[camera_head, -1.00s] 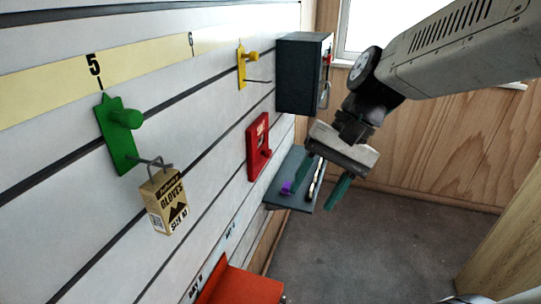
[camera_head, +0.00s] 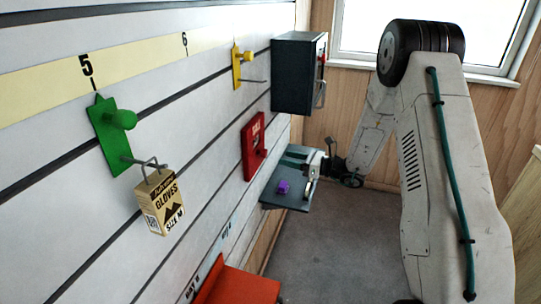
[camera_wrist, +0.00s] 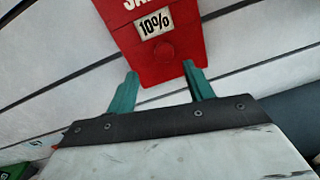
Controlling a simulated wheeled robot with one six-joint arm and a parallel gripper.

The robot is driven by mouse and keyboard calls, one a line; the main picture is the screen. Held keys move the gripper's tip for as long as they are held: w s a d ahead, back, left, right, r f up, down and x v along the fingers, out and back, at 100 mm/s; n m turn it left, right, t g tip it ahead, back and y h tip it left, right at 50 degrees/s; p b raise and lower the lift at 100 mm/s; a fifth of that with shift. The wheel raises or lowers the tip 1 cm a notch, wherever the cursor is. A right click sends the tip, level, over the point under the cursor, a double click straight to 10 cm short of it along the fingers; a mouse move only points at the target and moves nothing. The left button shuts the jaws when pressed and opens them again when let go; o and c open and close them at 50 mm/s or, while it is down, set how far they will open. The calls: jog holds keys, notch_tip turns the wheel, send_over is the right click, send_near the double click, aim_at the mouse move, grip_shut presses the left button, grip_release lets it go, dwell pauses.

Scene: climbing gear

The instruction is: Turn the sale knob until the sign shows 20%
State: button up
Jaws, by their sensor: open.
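The red sale sign (camera_head: 249,152) is mounted on the slatted wall. In the wrist view the sign (camera_wrist: 185,22) shows "10%" in its white window (camera_wrist: 153,23). A round red knob (camera_wrist: 163,51) sits below that window. My gripper (camera_wrist: 161,71) is open, its two green fingers apart and pointing toward the knob. The fingertips lie just below the knob in this view, with nothing between them. In the head view my gripper (camera_head: 290,158) is to the right of the sign, above the small shelf, fingers toward the wall.
A dark shelf (camera_head: 270,202) with a purple item (camera_head: 283,187) is below my gripper. A dark cabinet (camera_head: 297,75) is above. A yellow hook (camera_head: 238,70), a green hook (camera_head: 108,137) with a gloves box (camera_head: 160,203), and an orange-red shelf (camera_head: 240,287) are also on the wall.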

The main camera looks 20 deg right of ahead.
aim_at(263, 153)
jog(key=x, duration=0.7)
jog(key=shift+w+f, duration=0.2)
jog(key=shift+w, duration=0.25)
jog(key=shift+a, duration=0.1)
jog(key=c, duration=1)
